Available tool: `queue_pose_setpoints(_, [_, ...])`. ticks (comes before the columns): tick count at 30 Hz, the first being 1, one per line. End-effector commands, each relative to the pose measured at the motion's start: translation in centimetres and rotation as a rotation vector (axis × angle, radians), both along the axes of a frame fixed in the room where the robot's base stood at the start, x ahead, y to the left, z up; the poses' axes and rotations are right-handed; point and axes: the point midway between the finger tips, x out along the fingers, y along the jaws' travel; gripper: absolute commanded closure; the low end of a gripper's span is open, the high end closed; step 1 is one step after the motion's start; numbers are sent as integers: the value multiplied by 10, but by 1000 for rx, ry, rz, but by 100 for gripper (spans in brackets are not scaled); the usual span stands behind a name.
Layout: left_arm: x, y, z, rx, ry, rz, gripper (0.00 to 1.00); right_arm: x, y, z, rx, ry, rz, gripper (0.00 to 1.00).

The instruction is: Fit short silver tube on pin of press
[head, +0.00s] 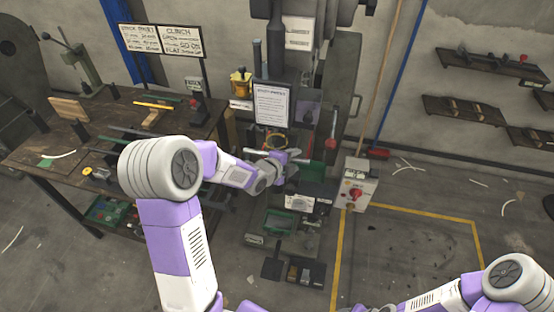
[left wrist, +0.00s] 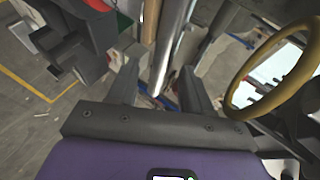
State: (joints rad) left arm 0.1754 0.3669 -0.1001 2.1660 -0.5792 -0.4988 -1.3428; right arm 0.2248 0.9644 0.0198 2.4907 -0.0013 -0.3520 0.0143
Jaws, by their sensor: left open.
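The press (head: 287,100) stands in the middle of the head view, with a printed sheet on its front. My left gripper (head: 294,166) is at the press, below that sheet; it is small there and partly lost among the press parts. In the left wrist view my left gripper (left wrist: 158,90) is open. A long silver cylinder (left wrist: 172,45) runs down from the top edge, its lower end between the two fingers, with gaps to both sides. I cannot tell whether it is the short tube or part of the press. The pin cannot be made out. My right gripper is out of view.
A yellow ring (left wrist: 238,92) lies close right of the fingers in the left wrist view. A workbench (head: 30,150) with tools stands at the left. A grey control box (head: 355,185) with a red knob stands right of the press. Floor inside the yellow lines is clear.

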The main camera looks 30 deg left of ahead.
Motion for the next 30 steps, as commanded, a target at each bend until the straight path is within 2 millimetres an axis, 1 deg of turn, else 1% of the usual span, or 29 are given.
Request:
queue_pose_setpoints(5, [-13,4,7,1,0,2,51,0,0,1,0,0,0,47])
queue_pose_setpoints(12, [-46,11,26,1,-2,2,51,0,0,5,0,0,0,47])
queue_pose_setpoints(16, [-59,13,33,2,-2,2,51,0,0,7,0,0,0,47])
queue_pose_setpoints(21, [-66,14,36,0,-1,1,51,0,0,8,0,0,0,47])
queue_pose_setpoints(30, [-66,14,35,1,-1,0,51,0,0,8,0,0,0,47])
